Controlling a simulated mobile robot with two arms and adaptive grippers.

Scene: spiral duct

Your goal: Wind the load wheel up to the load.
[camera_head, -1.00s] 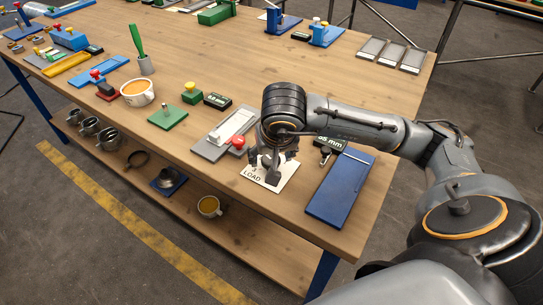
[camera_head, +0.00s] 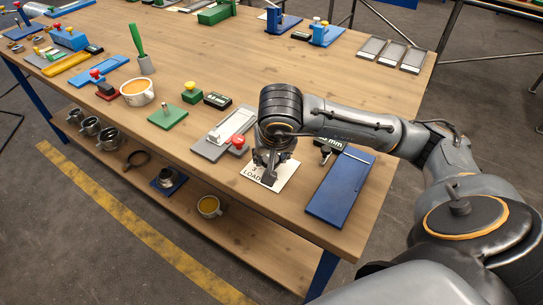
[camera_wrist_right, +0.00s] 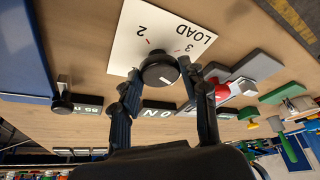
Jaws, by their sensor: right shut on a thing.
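The load wheel (camera_wrist_right: 160,70) is a round black knob in the right wrist view, standing over a white card (camera_wrist_right: 128,38) printed LOAD with the numbers 2 and 3 and red marks. My right gripper (camera_wrist_right: 160,74) has a finger on each side of the wheel and is shut on it. In the head view my right gripper (camera_head: 269,168) points down over the white card (camera_head: 285,180) near the table's front edge and hides the wheel. My left gripper is not in view.
A blue plate (camera_head: 341,187) lies right of the card, with a small black mm display (camera_head: 331,143) behind. A grey fixture with a red knob (camera_head: 238,141) stands close on the left. The middle of the wooden table (camera_head: 230,62) is mostly clear.

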